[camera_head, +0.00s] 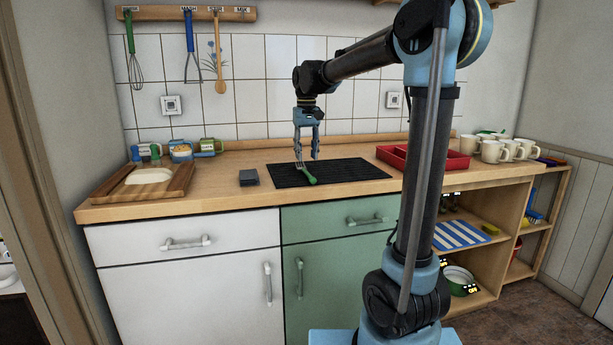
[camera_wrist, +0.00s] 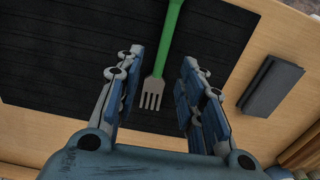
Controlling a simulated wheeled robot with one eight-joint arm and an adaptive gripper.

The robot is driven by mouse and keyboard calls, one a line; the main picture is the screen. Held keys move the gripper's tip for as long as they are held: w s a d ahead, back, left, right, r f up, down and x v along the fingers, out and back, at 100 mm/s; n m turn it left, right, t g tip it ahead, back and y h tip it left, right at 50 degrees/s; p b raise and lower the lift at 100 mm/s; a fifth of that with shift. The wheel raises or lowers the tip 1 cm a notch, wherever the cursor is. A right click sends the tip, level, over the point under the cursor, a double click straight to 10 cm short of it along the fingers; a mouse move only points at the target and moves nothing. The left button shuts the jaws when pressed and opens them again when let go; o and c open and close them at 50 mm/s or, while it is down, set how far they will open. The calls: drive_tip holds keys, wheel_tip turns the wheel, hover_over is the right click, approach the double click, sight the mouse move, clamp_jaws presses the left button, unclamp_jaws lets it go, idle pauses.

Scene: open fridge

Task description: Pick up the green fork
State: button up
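The green fork (camera_head: 307,174) has a green handle and grey metal tines and lies on the black ribbed mat (camera_head: 345,172) on the wooden counter. My gripper (camera_head: 306,156) points down above the mat, over the fork, with its fingers apart and nothing between them in its grip. In the wrist view the fork's tines and neck (camera_wrist: 154,88) show between the two open fingers of my gripper (camera_wrist: 157,75). The handle runs up out of the top of that view. The gap in height between fingertips and fork is hard to tell.
A small dark grey block (camera_head: 249,177) lies left of the mat. A wooden tray (camera_head: 177,186) is at the left, with mugs (camera_head: 181,150) behind it. A red divided tray (camera_head: 455,161) and several white mugs (camera_head: 492,151) stand at the right. The tiled wall is behind.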

sight(306, 170)
drive_tip(key=shift+a+f, duration=0.15)
drive_tip(key=shift+f, duration=2.75)
clamp_jaws()
